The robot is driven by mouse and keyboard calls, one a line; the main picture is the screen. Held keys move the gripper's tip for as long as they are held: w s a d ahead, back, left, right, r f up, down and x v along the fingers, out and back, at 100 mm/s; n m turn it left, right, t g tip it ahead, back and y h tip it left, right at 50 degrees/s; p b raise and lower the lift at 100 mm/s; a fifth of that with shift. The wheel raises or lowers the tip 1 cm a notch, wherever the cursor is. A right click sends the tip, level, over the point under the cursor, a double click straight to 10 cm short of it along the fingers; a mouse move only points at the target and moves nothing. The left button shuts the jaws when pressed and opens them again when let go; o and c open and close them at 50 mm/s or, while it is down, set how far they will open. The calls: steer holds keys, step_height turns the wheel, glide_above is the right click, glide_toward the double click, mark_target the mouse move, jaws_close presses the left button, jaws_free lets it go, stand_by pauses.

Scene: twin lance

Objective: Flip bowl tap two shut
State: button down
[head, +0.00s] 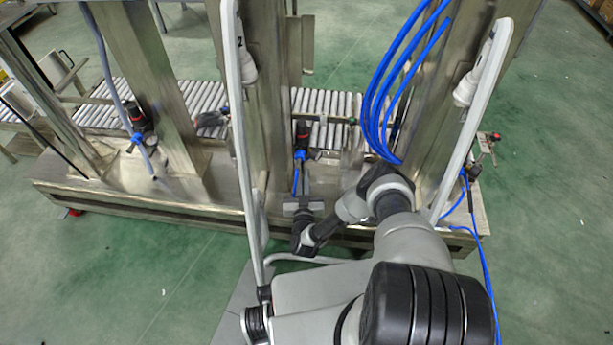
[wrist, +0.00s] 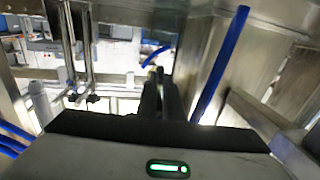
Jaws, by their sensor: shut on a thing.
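My gripper (head: 306,183) is low at the middle of the steel machine, pointing away from me. In the wrist view its two dark fingers (wrist: 159,78) are close together, shut on a small blue tap handle (wrist: 154,55) at their tips. The grip itself is small and partly hidden. In the head view a tap assembly with a black top and blue fittings (head: 300,153) stands just beyond the fingers, with a blue hose below it. Another similar tap (head: 136,138) with a blue handle is at the left. No label shows which is number two.
Steel posts (head: 265,110) rise left of my gripper, and another post (head: 430,110) stands to the right. Blue hoses (head: 385,95) hang at the right post. A roller conveyor (head: 195,97) runs behind. The green floor (head: 110,275) in front is clear.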

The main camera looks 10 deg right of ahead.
steer(key=shift+w+a+m+g+h, duration=0.15)
steer(key=shift+a+m+h, duration=0.1)
steer(key=shift+m+h, duration=0.35)
steer(key=shift+w+a+m+g+h, duration=0.15)
steer(key=shift+a+m+h, duration=0.15)
steer(key=shift+h, duration=0.5)
steer(key=shift+r, duration=0.1)
steer(key=c, duration=1.9)
jaws_free()
steer(key=shift+s, duration=0.1)
